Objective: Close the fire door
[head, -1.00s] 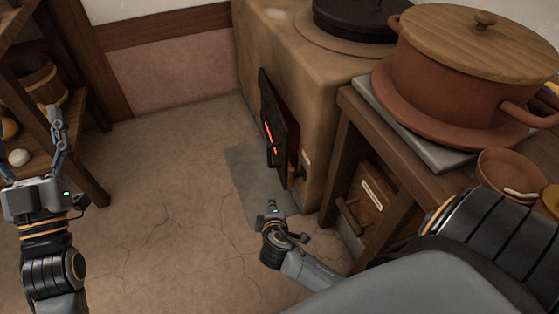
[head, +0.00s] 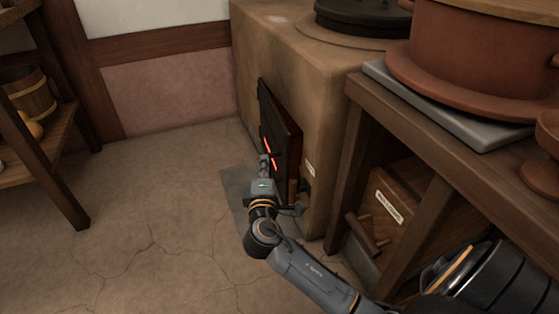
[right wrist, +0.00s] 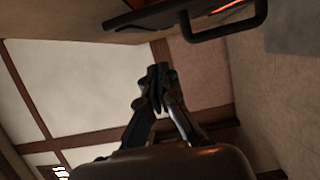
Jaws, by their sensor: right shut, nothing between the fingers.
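The fire door (head: 277,125) is a dark panel with glowing red slots, low on the front of the clay stove (head: 325,110). It looks ajar, with a reddish-brown strip showing along its right side; I cannot tell the exact gap. In the right wrist view the door's dark handle (right wrist: 228,28) crosses the top, with a red glow beside it. My right gripper (head: 264,160) is shut and empty, in front of the door's lower part. In the right wrist view its fingertips (right wrist: 159,76) are together, below the handle in the picture; I cannot tell whether they touch the door.
A wooden table (head: 362,105) right of the stove carries a large clay pot (head: 455,55). A labelled wooden box (head: 400,210) sits beneath it, near my right arm. A grey floor plate (head: 235,185) lies before the stove. Shelves (head: 60,150) stand left; the middle floor is clear.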

